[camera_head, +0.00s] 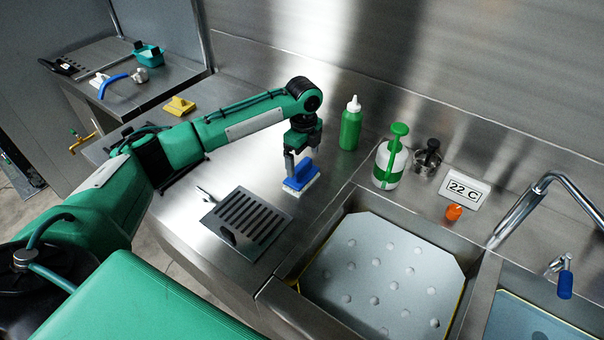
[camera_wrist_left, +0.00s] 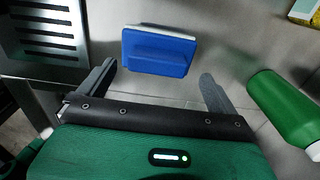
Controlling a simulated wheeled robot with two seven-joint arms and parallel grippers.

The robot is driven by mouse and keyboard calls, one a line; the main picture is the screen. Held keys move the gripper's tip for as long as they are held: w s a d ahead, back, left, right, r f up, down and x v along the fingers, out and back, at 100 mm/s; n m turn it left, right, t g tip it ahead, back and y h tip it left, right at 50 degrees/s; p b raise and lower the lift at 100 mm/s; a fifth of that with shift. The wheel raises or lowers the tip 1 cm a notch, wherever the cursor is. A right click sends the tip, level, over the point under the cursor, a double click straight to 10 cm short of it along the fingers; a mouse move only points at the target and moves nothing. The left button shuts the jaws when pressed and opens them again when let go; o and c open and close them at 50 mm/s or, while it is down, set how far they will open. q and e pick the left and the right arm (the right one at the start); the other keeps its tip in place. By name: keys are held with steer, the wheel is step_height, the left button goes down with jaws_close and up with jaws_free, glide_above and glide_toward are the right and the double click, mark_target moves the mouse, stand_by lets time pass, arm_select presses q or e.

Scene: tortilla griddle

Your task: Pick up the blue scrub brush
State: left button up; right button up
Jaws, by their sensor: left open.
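The blue scrub brush (camera_head: 303,176) has a blue grip on top and a pale base, and it rests on the steel counter. In the left wrist view the blue scrub brush (camera_wrist_left: 158,51) lies ahead of the fingers, across the gap between them. My left gripper (camera_head: 297,163) is over the brush in the head view, with its fingers pointing down. In the wrist view my left gripper (camera_wrist_left: 158,88) is open, with one finger to each side and nothing between the tips. My right gripper is in neither view.
A green bottle (camera_head: 350,128) stands close behind the brush, and a slotted metal plate (camera_head: 246,222) lies in front left. A white-and-green pump container (camera_head: 389,164), a 22 C sign (camera_head: 463,189) and an orange item (camera_head: 453,212) stand by the sink (camera_head: 345,204). A yellow piece (camera_head: 179,105) lies far left.

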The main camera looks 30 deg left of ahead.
mark_target(302, 164)
arm_select(q)
steer(key=shift+s+a+f+p, duration=0.1)
steer(key=shift+f+p, duration=0.05)
steer(key=shift+f, duration=0.5)
steer(key=shift+s+a+f+p, duration=0.1)
steer(key=shift+f+p, duration=0.05)
steer(key=shift+f, duration=0.85)
steer(key=shift+d+f, duration=0.1)
steer(key=c, duration=1.3)
steer(key=shift+c, duration=0.2)
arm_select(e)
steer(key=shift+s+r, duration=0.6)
